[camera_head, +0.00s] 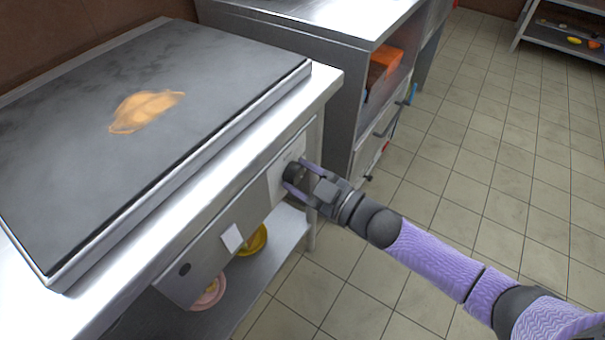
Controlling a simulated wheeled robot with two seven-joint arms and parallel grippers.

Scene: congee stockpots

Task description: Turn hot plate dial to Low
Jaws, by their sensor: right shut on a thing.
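The hot plate (215,75) is a wide dark griddle slab on a steel counter, with an orange-brown smear on its top. Its front panel (215,262) faces the lower right. A black dial (294,171) sits near the right end of this panel. My right gripper (297,176) reaches in from the lower right and is shut on this dial, one finger above and one below. The fingers partly hide the dial, and I cannot read its setting. A second dark round knob (185,269) is on the left part of the panel. My left gripper is not in view.
A lower shelf (262,275) under the counter holds a yellow bowl (254,240) and a pinkish bowl (210,294). A steel cabinet (330,55) with an orange item (384,63) stands behind. The tiled floor (480,160) at right is open.

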